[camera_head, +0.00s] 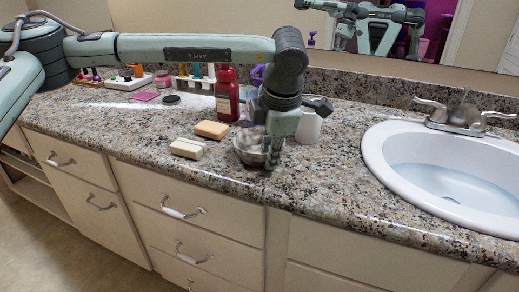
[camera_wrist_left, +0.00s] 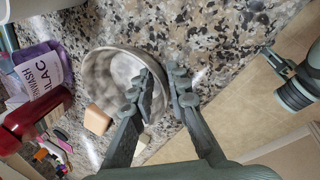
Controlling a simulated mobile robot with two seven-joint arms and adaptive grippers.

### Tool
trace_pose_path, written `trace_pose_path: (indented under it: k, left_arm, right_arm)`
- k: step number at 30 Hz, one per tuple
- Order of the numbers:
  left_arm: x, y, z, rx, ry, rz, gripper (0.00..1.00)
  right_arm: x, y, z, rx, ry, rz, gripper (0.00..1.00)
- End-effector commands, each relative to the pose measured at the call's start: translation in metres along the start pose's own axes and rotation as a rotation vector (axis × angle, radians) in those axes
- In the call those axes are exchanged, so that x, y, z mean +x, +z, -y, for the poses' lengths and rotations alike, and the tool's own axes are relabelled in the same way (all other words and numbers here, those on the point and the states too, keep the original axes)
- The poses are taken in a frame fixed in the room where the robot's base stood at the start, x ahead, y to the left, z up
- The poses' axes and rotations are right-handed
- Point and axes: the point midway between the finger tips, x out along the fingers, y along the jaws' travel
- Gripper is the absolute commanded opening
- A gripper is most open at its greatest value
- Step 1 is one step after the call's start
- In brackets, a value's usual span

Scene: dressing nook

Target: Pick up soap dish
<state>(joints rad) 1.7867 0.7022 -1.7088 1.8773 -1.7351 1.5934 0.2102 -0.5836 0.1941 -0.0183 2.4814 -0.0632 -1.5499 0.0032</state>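The soap dish (camera_head: 243,151) is a round grey bowl, mottled, on the granite counter near its front edge. It fills the middle of the left wrist view (camera_wrist_left: 100,72) and looks empty. My left gripper (camera_head: 270,158) reaches down at its right side and hides part of it. In the left wrist view the two fingers (camera_wrist_left: 166,92) are apart, one over the inside of the bowl and one outside its rim. Whether either finger touches the wall is unclear. Part of my right arm, with what seems its gripper (camera_wrist_left: 276,60), shows at the right edge of that view.
Two soap bars, one cream (camera_head: 188,149) and one tan (camera_head: 211,129), lie left of the dish. A red bottle (camera_head: 227,100) stands behind, and a white cup (camera_head: 308,128) is close behind my gripper. The sink (camera_head: 375,160) is to the right, with clear counter between.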

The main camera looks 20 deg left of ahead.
Motion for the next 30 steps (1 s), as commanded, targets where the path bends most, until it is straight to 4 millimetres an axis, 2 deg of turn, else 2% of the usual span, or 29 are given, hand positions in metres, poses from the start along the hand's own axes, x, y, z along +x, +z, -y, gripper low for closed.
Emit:
trace_pose_path:
  k: [7,11,12,25,30]
  left_arm:
    - [0.003,0.000,0.000,0.000,0.000,0.000,0.16]
    - [0.002,0.000,0.000,-0.001,0.000,0.000,0.01]
    - [0.002,0.000,0.000,-0.001,0.000,0.001,0.00]
    - [0.002,0.000,0.000,-0.001,0.000,0.000,0.00]
    - [-0.007,0.001,-0.004,-0.002,0.001,0.003,0.00]
  right_arm:
    - [0.000,0.001,0.000,0.000,0.001,0.002,0.40]
    - [0.000,0.001,0.000,0.000,0.001,0.002,0.40]
    - [0.000,0.001,0.000,0.000,0.001,0.002,0.40]
    - [0.000,0.001,0.000,0.000,0.000,0.002,0.40]
    - [0.001,0.000,0.000,0.000,0.000,-0.002,0.40]
